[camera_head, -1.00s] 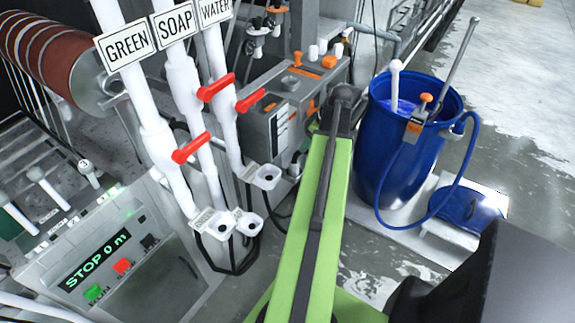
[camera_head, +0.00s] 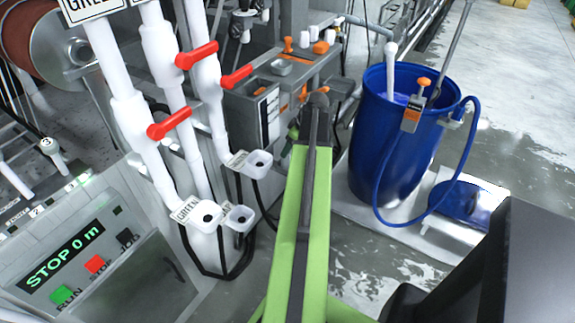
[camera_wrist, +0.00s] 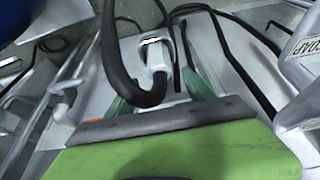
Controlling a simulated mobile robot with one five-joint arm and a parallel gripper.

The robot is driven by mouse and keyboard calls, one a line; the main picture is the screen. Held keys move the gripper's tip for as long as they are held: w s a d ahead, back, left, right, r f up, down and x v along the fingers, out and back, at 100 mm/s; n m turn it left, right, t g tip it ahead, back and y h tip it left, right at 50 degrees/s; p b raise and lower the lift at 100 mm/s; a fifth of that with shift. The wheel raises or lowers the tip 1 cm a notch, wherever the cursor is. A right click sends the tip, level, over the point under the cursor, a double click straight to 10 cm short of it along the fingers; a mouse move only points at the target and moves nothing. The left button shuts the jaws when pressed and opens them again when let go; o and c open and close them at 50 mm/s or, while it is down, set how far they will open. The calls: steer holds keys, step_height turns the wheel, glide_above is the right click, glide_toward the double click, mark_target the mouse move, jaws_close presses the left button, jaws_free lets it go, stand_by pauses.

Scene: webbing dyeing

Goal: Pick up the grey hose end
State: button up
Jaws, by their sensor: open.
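My green arm reaches away from the camera in the head view, and its dark far end (camera_head: 318,103) is in front of the grey machine. In the wrist view, my gripper (camera_wrist: 158,100) shows as two green fingers, open and apart. A pale grey-white fitting (camera_wrist: 156,57) with a dark opening lies beyond and between them. A thick dark hose (camera_wrist: 117,65) curves down and up in front of that fitting. I cannot tell whether it joins it, or which piece is the grey hose end. Nothing is visibly held.
A blue drum (camera_head: 390,150) with a blue hose (camera_head: 470,140) and a grey, orange-topped valve (camera_head: 413,113) stands right of my arm. White pipes with red levers (camera_head: 170,122) and white cups (camera_head: 206,214) stand left. A control panel (camera_head: 75,262) reads "STOP 0 m".

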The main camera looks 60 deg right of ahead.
mark_target(287, 160)
steer(key=b+x, duration=0.4)
steer(key=x, duration=0.1)
steer(key=shift+f+b, duration=0.15)
steer(key=shift+b, duration=0.15)
steer(key=shift+r, duration=0.2)
steer(key=shift+c, duration=0.3)
jaws_close()
